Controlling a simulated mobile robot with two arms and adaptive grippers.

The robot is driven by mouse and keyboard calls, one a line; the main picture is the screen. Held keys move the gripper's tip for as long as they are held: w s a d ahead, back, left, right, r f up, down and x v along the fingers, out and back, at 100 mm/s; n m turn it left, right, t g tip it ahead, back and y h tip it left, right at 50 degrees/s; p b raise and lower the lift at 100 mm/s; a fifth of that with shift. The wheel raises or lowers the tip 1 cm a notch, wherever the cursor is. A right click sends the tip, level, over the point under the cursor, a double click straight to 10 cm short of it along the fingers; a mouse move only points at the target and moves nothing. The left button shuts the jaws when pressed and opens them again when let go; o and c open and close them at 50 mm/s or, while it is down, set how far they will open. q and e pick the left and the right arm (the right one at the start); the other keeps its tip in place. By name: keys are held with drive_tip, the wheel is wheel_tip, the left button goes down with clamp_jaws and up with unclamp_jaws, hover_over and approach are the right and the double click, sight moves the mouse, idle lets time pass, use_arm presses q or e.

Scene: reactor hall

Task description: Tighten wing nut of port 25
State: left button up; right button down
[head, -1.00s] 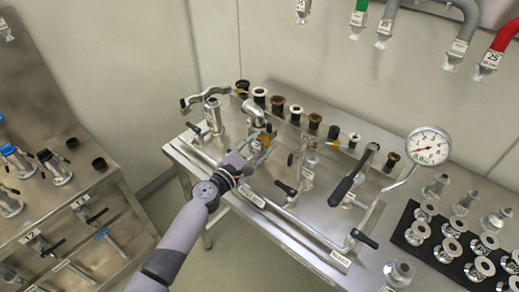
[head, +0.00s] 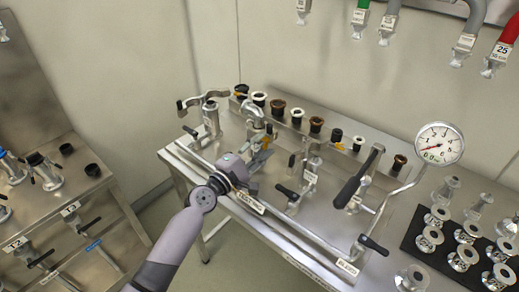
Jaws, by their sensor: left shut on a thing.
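My left gripper (head: 262,148) reaches in from the lower left over the steel table. It is shut at a clamped pipe fitting (head: 254,116) near the back left of the manifold. The wing nut between its fingers is mostly hidden by the fingers and is too small to make out clearly. No number can be read on this fitting. A tag reading 25 shows on the end of the red hose (head: 508,38) at the upper right. My right gripper is not in view.
A bent pipe with an arm (head: 210,108) stands left of the gripper. Several dark and white caps line the table's back edge. A black-handled lever (head: 352,185) and a pressure gauge (head: 436,144) stand to the right. Flanged fittings sit on a black mat (head: 421,258).

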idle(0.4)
use_arm(q)
drive_tip(key=o, duration=1.2)
drive_tip(key=v, duration=1.2)
drive_tip(key=shift+f, duration=0.1)
